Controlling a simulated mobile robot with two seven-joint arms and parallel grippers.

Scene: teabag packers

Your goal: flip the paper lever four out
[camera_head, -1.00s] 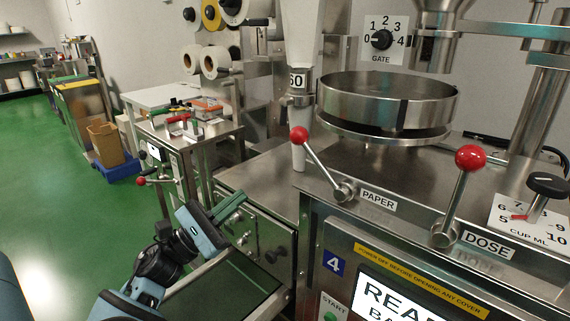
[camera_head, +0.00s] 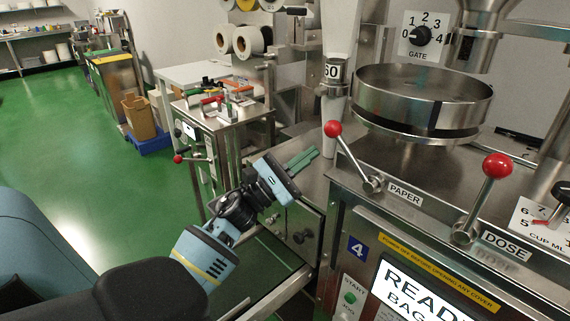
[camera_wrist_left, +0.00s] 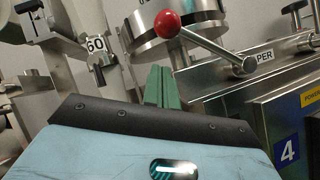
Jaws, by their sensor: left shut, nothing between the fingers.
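My right gripper is not in view.
The dose lever (camera_head: 482,198), also red-knobbed, stands to the right. A round steel pan (camera_head: 420,95) sits behind the paper lever. The blue 4 sign (camera_head: 357,249) and a lit screen (camera_head: 425,295) are on the machine's front. Green floor (camera_head: 60,140) is open at left.

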